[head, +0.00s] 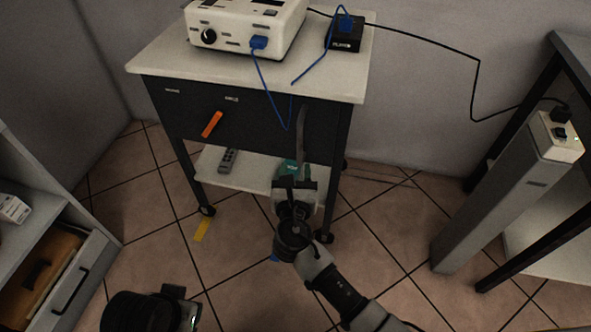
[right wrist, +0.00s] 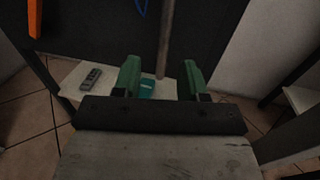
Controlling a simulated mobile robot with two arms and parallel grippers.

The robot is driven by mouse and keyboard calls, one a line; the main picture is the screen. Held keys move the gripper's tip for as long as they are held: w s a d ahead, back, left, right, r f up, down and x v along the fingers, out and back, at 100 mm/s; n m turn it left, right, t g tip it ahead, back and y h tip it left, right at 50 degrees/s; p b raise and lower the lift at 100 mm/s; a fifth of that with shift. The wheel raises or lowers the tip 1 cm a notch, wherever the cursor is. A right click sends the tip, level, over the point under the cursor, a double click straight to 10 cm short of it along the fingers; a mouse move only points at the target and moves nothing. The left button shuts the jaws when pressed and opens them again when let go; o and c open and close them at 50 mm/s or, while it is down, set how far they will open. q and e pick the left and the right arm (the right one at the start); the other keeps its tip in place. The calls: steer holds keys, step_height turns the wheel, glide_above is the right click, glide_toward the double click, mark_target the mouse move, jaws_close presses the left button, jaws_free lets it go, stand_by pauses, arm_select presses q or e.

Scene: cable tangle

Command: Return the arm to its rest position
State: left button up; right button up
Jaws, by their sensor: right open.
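My right arm reaches up from the bottom of the head view, and its gripper (head: 296,172) is in front of the cart's dark front, above the lower shelf. In the right wrist view the two green fingers of the right gripper (right wrist: 161,78) stand apart, with nothing between them that I can see held. A teal item (head: 288,170) on the lower shelf shows behind the gripper; it also shows in the wrist view (right wrist: 147,88). My left gripper cannot be made out; only dark parts, probably of my left arm, show at the bottom left.
A cart (head: 150,62) carries a white device (head: 245,25) and a black box (head: 344,36) with blue cables (head: 268,88). A grey remote (head: 228,160) lies on its lower shelf. A grey post (head: 490,200) with an outlet stands right, an open drawer (head: 75,275) left. Tiled floor between is mostly clear.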

stand_by(0.5)
